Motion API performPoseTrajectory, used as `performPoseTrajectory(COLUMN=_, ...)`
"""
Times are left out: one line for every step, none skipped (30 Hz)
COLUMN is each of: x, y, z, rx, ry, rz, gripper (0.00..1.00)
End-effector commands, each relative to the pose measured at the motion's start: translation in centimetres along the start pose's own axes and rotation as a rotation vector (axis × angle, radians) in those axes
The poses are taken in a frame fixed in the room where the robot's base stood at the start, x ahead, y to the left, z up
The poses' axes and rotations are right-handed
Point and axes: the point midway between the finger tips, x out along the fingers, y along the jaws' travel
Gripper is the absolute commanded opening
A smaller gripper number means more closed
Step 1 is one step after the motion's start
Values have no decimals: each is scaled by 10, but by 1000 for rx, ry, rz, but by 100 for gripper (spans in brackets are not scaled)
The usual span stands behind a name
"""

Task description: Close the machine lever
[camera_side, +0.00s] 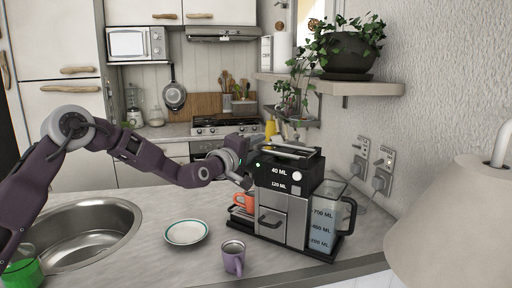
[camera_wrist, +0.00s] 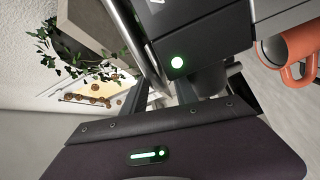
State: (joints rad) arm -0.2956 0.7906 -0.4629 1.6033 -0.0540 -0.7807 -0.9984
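The black and silver coffee machine (camera_side: 297,218) stands upright on the counter in the side view. A silver bar that looks like its lever (camera_side: 286,150) lies nearly flat along the machine's top. In the wrist view the machine's dark body (camera_wrist: 205,35) fills the upper right, with a green light, and a silver bar (camera_wrist: 137,35) runs beside it. My gripper (camera_side: 246,180) is at the machine's left side, close to its upper part. Its fingers are mostly hidden and dark against the machine, so I cannot tell their opening or whether they touch it.
An orange cup (camera_side: 243,201) sits at the machine's left. A water jug (camera_side: 327,220) stands at its right. A purple mug (camera_side: 233,259) and a plate (camera_side: 187,232) are on the counter in front, near a sink (camera_side: 88,238). A shelf with plants (camera_side: 335,86) hangs behind.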

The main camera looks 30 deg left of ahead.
Motion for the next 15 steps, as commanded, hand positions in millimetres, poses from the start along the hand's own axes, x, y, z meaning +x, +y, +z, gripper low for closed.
performPoseTrajectory(x=0, y=0, z=0, rx=0, ry=1, rz=0, gripper=35)
performPoseTrajectory(x=0, y=0, z=0, rx=0, ry=1, rz=0, gripper=35)
performPoseTrajectory(x=0, y=0, z=0, rx=0, ry=1, rz=0, gripper=35)
performPoseTrajectory(x=0, y=0, z=-1, rx=0, ry=1, rz=0, gripper=35)
performPoseTrajectory(x=-2, y=0, z=-1, rx=0, ry=1, rz=0, gripper=35)
performPoseTrajectory(x=-6, y=0, z=-1, rx=1, ry=1, rz=-1, gripper=35)
performPoseTrajectory(x=-10, y=0, z=0, rx=1, ry=0, rz=-1, gripper=35)
performPoseTrajectory(x=-16, y=1, z=0, rx=1, ry=0, rz=-1, gripper=35)
performPoseTrajectory(x=-24, y=0, z=0, rx=1, ry=0, rz=-1, gripper=35)
performPoseTrajectory(x=-31, y=0, z=-1, rx=2, ry=0, rz=-1, gripper=35)
performPoseTrajectory(x=-37, y=0, z=-1, rx=2, ry=0, rz=-2, gripper=35)
performPoseTrajectory(x=-46, y=0, z=0, rx=2, ry=0, rz=-2, gripper=35)
performPoseTrajectory(x=-51, y=0, z=0, rx=2, ry=0, rz=-2, gripper=35)
performPoseTrajectory(x=-56, y=0, z=0, rx=1, ry=0, rz=-1, gripper=35)
performPoseTrajectory(x=-62, y=0, z=0, rx=1, ry=0, rz=-1, gripper=35)
